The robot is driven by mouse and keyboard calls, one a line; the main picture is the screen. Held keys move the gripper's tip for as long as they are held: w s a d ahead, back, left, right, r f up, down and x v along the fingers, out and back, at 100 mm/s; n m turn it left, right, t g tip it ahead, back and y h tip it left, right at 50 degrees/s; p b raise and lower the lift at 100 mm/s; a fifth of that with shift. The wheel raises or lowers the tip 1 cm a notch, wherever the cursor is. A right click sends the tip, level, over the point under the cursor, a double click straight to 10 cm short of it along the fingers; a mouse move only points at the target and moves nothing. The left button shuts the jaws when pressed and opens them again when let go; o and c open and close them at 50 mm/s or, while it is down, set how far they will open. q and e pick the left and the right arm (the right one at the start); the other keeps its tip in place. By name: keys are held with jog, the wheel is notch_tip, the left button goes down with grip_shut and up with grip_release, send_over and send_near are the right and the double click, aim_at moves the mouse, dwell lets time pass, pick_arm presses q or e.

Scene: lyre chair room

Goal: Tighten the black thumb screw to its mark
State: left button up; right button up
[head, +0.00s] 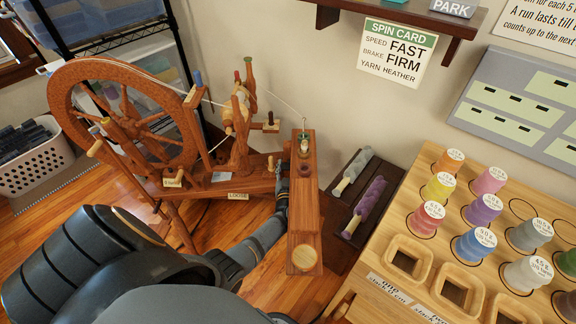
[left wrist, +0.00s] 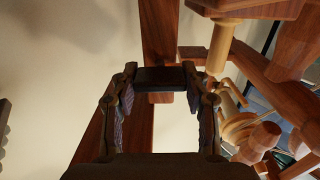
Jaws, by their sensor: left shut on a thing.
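My left gripper (head: 283,190) reaches up to the left side of the upright wooden board beside the spinning wheel. In the left wrist view its two fingers (left wrist: 161,88) stand on either side of a dark block, the black thumb screw (left wrist: 160,76), and are shut on it. The screw sits against a reddish wooden beam (left wrist: 160,30). In the head view the gripper hides the screw, and its mark cannot be made out. My right gripper is not in view.
The spinning wheel (head: 62,88) stands to the left, with a LOOSE label (head: 238,196) near my arm. A dark rack with wool rolls (head: 368,205) and a wooden spool table (head: 393,222) stand close on the right. A SPIN CARD sign (head: 397,50) hangs on the wall.

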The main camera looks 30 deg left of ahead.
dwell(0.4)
pick_arm(q)
jog(key=o, duration=1.2)
jog(key=shift+c, duration=0.2)
jog(key=shift+d, duration=0.1)
jog(key=v, duration=1.2)
jog(key=shift+f, duration=0.15)
